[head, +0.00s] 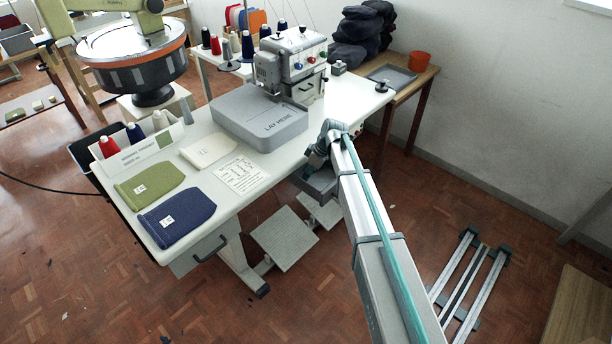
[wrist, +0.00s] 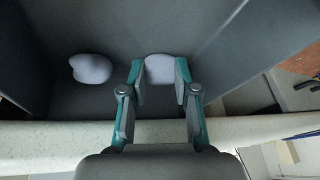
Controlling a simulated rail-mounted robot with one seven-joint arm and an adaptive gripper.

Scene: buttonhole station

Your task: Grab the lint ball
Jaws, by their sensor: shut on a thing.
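In the wrist view, a pale grey-white lint ball (wrist: 159,69) sits between the two teal-edged fingers of my gripper (wrist: 160,78), which is shut on it. A second pale lump (wrist: 91,68) lies to the left, apart from the fingers, on the floor of a dark grey bin (wrist: 60,100). In the head view, my arm reaches to the table's front edge, above the grey bin (head: 318,187). The fingers and the lint ball cannot be made out there.
The bin's walls rise close around my gripper, with the pale table edge (wrist: 75,133) next to it. On the table are a grey sewing machine (head: 291,62), a grey "LAY HERE" block (head: 262,118), a green knit piece (head: 150,185) and a blue one (head: 177,218).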

